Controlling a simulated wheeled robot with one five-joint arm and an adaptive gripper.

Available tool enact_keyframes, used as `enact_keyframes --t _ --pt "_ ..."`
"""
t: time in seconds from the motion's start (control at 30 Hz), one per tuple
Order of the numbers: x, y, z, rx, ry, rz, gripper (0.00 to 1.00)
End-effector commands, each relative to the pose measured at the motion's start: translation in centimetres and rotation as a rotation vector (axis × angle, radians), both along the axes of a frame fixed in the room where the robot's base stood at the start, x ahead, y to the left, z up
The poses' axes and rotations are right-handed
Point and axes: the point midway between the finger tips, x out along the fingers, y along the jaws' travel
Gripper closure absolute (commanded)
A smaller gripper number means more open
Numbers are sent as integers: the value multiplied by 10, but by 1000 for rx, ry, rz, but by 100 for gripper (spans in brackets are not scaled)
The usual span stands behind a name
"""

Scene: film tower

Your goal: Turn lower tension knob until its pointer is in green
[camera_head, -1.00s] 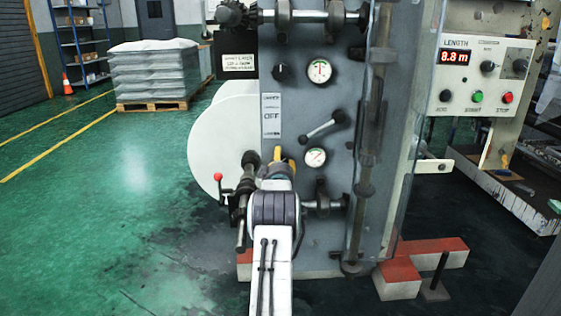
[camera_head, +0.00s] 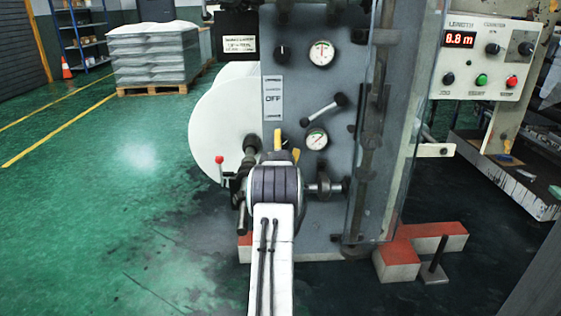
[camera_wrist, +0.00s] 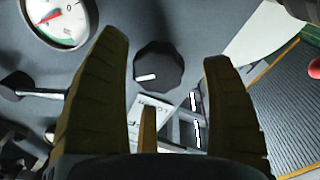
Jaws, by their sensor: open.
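The lower tension knob (camera_wrist: 158,66) is dark, faceted and marked with a white line in the wrist view. It sits between the spread fingers of my open gripper (camera_wrist: 163,50), and I see no finger touching it. In the head view my gripper (camera_head: 287,148) hides this knob. The lower gauge (camera_head: 316,139) is just right of my gripper. It also shows at the upper left of the wrist view (camera_wrist: 58,17), with a red pointer and a green band along its lower edge. The pointer appears to lie away from the green.
An upper knob (camera_head: 283,53) and upper gauge (camera_head: 321,53) are higher on the grey panel. A lever (camera_head: 323,117) slants above the lower gauge. A white roll (camera_head: 215,130) and red-balled handle (camera_head: 219,160) are left of my gripper.

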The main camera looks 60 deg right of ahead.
Motion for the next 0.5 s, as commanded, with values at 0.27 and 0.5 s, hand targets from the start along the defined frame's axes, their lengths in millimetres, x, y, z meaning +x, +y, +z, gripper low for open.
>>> enact_keyframes --t 0.27,0.5 --pt "-18 32 -2 1 1 0 25" --pt "-31 57 -3 1 0 1 25"
